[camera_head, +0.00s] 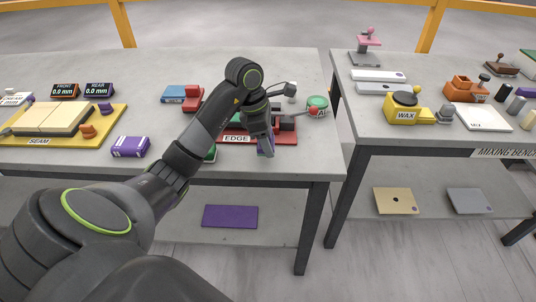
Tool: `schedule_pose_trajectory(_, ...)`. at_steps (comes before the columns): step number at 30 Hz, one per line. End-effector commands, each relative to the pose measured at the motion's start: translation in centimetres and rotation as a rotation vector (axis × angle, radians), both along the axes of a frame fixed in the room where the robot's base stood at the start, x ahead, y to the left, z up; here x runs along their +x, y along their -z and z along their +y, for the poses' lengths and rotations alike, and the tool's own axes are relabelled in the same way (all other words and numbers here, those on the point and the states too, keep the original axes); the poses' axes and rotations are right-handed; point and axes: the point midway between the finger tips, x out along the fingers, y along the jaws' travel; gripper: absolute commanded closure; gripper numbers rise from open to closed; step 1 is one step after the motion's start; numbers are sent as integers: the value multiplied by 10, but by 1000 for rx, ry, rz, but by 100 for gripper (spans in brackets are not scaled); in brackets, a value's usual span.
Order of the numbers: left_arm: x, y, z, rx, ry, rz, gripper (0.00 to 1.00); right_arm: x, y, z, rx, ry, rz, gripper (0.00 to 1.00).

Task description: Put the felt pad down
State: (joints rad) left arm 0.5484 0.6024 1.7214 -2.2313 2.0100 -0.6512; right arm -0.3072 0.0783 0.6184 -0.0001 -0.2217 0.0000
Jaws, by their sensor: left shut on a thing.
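My left arm reaches in from the lower left over the left table. Its gripper (265,149) points down at the front edge of the red EDGE station (285,138), close to the table's front edge. The gripper is shut on a small purple-blue piece (267,146), which seems to be the felt pad. The piece is mostly hidden by the fingers, and I cannot tell whether it touches the surface below. My right gripper is not in view.
A purple block (130,147) and the yellow SEAM tray (108,131) lie left on the table. A green-topped round item (317,102) stands right of the gripper. A gap separates this table from the mixing bench, which holds a yellow WAX pot (403,112).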

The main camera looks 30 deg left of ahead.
Motion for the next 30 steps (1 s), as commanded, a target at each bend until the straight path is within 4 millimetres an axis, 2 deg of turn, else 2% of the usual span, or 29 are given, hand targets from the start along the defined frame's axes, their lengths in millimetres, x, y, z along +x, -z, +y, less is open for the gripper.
schedule_pose_trajectory(4,0,14,0,0,0,0,71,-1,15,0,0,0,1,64)
schedule_pose_trajectory(9,0,34,0,-2,0,1,71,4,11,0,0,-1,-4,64)
schedule_pose_trajectory(21,0,39,0,1,1,-1,71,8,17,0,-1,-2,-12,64)
schedule_pose_trajectory(22,0,38,0,0,0,0,43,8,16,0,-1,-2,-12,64)
schedule_pose_trajectory(26,0,38,0,0,0,0,26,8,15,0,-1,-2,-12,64)
schedule_pose_trajectory(30,0,38,0,0,0,0,24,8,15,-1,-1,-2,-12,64)
